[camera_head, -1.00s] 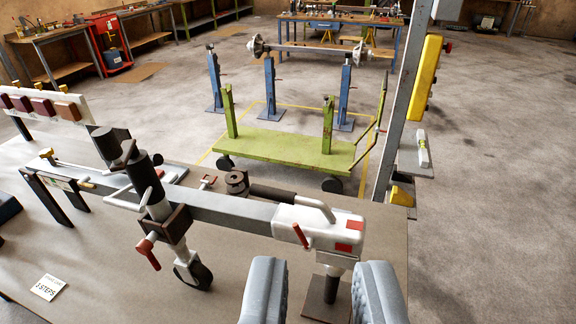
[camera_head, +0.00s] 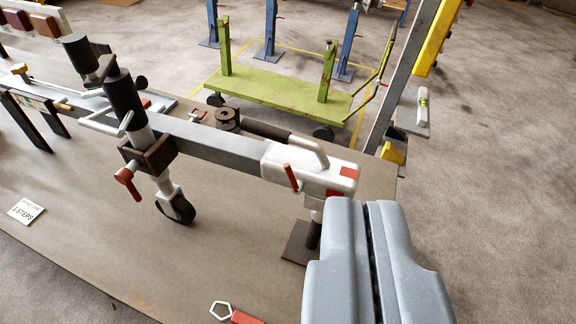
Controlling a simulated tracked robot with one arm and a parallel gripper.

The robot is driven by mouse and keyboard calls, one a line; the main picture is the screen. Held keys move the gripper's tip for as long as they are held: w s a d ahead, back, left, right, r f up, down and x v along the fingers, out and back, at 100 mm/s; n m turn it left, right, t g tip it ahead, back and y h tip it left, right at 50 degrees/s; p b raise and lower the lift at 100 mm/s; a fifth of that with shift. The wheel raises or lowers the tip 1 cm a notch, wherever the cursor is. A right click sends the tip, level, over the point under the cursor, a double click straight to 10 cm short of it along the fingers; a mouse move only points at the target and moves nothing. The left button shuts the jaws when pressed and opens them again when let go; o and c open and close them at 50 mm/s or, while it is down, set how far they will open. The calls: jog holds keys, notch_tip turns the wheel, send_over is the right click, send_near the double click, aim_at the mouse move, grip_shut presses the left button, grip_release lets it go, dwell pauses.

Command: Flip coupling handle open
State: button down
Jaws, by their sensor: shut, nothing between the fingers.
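The white coupling (camera_head: 305,171) sits at the right end of the grey drawbar (camera_head: 222,147) over the bench, with red patches on its side and top. The light coupling handle (camera_head: 311,148) curves over its top and lies low along it. A thin red lever (camera_head: 291,177) stands on the coupling's near side. My gripper (camera_head: 368,207) is shut and empty, in front of and right of the coupling, apart from the handle in the picture. Its fingers hide part of the bench and part of the post under the coupling.
A jockey wheel (camera_head: 176,207) with a red clamp lever (camera_head: 127,179) stands left on the drawbar. A card (camera_head: 25,211) and a red-handled tool (camera_head: 240,316) lie on the bench. A grey upright (camera_head: 417,84) with yellow parts stands behind right. Open floor lies at right.

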jog(key=w+d+f+n+g+h+p, duration=0.1)
jog(key=w+d+f+n+g+h, duration=0.15)
jog(key=f, duration=0.35)
jog(key=w+d+f+n+g+h+p, duration=0.1)
jog(key=w+d+f+n+h, duration=0.1)
jog(key=w+f+n+h, duration=0.3)
jog(key=n+t+y+p, duration=0.35)
jog(key=n+t, duration=0.35)
jog(key=n, duration=1.8)
send_near(262, 160)
jog(key=r, duration=0.2)
jog(key=shift+a+f+y, duration=0.1)
jog(key=shift+a+y, duration=0.1)
jog(key=shift+y, duration=0.1)
jog(key=x, duration=1)
jog(key=shift+f, duration=0.1)
jog(key=shift+d+m+b, duration=0.3)
jog(key=shift+m+b, duration=0.05)
jog(key=shift+b, duration=0.25)
